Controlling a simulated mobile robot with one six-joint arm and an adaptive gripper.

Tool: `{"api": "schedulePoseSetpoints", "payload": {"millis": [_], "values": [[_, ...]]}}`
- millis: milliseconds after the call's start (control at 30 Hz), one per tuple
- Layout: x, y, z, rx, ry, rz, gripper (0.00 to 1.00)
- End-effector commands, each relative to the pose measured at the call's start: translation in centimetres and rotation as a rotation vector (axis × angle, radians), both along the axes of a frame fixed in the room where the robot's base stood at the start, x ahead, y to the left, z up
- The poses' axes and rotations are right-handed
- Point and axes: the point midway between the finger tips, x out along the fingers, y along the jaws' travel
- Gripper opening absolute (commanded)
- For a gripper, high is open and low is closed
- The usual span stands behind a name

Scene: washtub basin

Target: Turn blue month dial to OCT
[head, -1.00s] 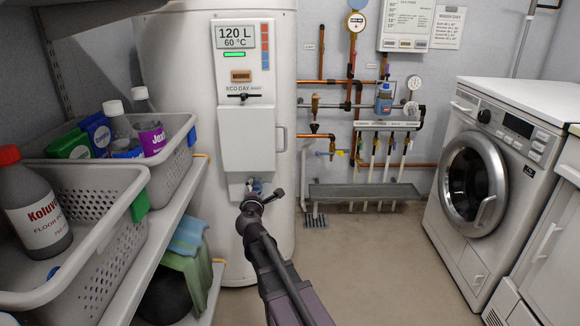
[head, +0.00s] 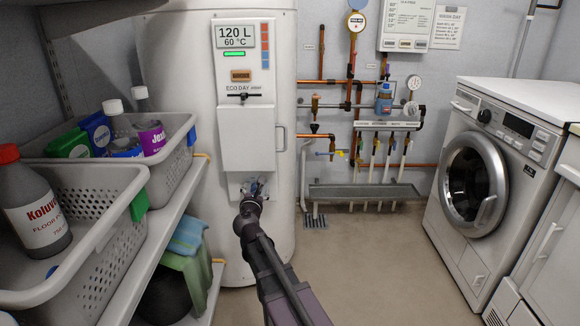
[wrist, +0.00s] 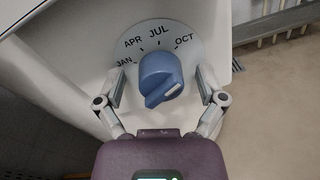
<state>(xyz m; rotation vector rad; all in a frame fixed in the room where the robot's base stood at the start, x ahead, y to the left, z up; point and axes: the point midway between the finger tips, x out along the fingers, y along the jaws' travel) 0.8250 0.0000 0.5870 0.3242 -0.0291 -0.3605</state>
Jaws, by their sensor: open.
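The blue month dial (wrist: 160,75) sits on a pale round plate marked JAN, APR, JUL and OCT in the wrist view. Its white mark (wrist: 173,90) is at the lower right of the knob, on the side toward my gripper, and not in line with the OCT label (wrist: 185,39) at the upper right. My gripper (wrist: 160,86) is open, one finger on each side of the knob, with gaps visible. In the head view, my gripper (head: 251,192) is at the bottom of the white boiler panel and largely hides the dial.
The white boiler (head: 170,60) stands behind the panel. A shelf with grey baskets (head: 95,190) is close on the left. Pipes and a washing machine (head: 480,170) are to the right. The floor (head: 370,260) between is clear.

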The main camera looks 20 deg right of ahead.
Motion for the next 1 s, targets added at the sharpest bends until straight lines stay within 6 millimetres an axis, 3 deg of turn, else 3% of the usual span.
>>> {"api": "schedulePoseSetpoints", "payload": {"millis": [800, 1000], "values": [[0.0, 0.1, -0.1, -0.567, 0.184, 0.0, 0.89], [-3.2, 1.3, 0.0, -0.559, 0.182, 0.001, 0.89]]}}
